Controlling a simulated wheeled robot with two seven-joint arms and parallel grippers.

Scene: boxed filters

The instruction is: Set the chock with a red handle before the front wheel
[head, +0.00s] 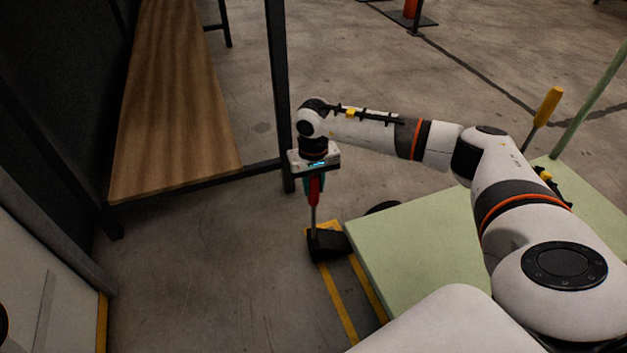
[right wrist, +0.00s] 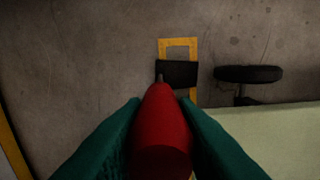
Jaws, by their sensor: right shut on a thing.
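The chock is a black block (head: 327,245) on a thin rod with a red handle (head: 314,191). My right gripper (head: 314,182) points down and is shut on the red handle. In the right wrist view the red handle (right wrist: 161,130) sits between the green fingers, with the black block (right wrist: 177,73) beyond it. The block is at or close to the floor, over the yellow marking (right wrist: 178,45); I cannot tell if it touches. A dark wheel (right wrist: 249,74) shows to the right of the block, apart from it, by the pale green cart deck (head: 420,245). My left gripper is not in view.
A wooden bench (head: 175,100) with a dark frame stands at the left; its post (head: 280,100) rises just behind my right gripper. A yellow handle (head: 547,106) stands upright by the deck's far side. The floor left of the chock is clear.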

